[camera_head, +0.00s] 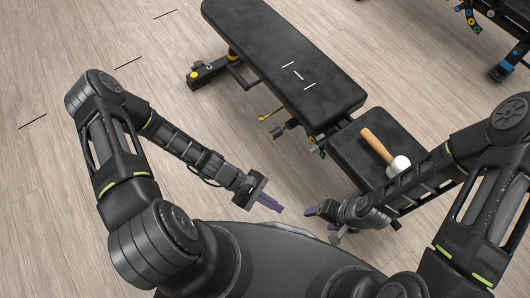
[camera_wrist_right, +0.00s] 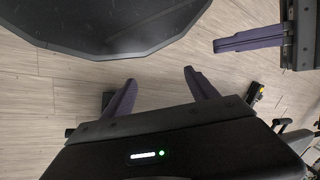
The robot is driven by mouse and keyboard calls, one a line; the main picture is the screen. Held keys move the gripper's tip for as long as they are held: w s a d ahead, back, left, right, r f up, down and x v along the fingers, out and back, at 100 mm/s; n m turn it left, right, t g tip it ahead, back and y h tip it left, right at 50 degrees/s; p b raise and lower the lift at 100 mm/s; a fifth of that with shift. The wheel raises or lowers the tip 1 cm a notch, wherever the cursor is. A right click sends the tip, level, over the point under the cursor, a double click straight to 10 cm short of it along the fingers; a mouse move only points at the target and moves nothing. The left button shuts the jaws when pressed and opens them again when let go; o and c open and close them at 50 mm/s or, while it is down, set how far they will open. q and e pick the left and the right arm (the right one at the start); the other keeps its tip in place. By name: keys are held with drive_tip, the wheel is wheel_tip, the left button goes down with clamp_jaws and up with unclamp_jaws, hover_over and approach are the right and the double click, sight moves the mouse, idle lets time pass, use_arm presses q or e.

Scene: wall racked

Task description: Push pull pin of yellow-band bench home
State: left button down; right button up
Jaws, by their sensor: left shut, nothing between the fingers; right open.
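The yellow-band bench (camera_head: 290,70) is black, with a long backrest, a separate seat and yellow parts on its frame. A small yellow-ended rod (camera_head: 265,117), which looks like the pull pin, sticks out at its left side below the backrest. I cannot tell how far in it sits. My left gripper (camera_head: 273,205) is shut and empty, apart from the bench on its near side; its purple fingers also show in the right wrist view (camera_wrist_right: 247,40). My right gripper (camera_head: 312,211) is open and empty near the seat's front left, its fingers spread in the right wrist view (camera_wrist_right: 162,88).
A mallet (camera_head: 376,145) with a wooden handle and white head lies on the seat, close to my right forearm. Another black bench (camera_head: 505,65) with blue parts stands at the upper right. The wooden floor (camera_head: 200,120) between my left arm and the bench is clear.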

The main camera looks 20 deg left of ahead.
use_arm(q)
drive_tip(key=w+a+f+n+t+h+b, duration=0.3)
drive_tip(key=w+a+f+n+t+b, duration=0.15)
drive_tip(key=w+f+n+b, duration=0.3)
drive_tip(key=w+a+f+n+t+y+b, duration=0.2)
drive_tip(key=w+a+n+t+b, duration=0.3)
drive_tip(key=a+t, duration=0.5)
drive_tip(key=w+a+n, duration=0.2)
drive_tip(key=w+a, duration=0.1)
drive_tip(key=a, duration=0.2)
drive_tip(key=shift+n, duration=0.35)
use_arm(e)
wheel_tip(320, 180, down, 16)
drive_tip(key=w, duration=0.1)
drive_tip(key=shift+d+f, duration=0.15)
drive_tip(key=shift+d, duration=0.3)
drive_tip(key=shift+w, duration=0.1)
use_arm(q)
drive_tip(key=b, duration=0.5)
approach(272, 137)
drive_tip(key=x, duration=0.6)
drive_tip(key=shift+f, duration=0.2)
drive_tip(key=shift+w+d+r, duration=0.1)
drive_tip(key=shift+w+d, duration=0.1)
drive_tip(key=shift+w, duration=0.15)
use_arm(e)
drive_tip(key=shift+t, duration=0.3)
drive_tip(key=f, duration=0.5)
drive_tip(key=shift+w, duration=0.4)
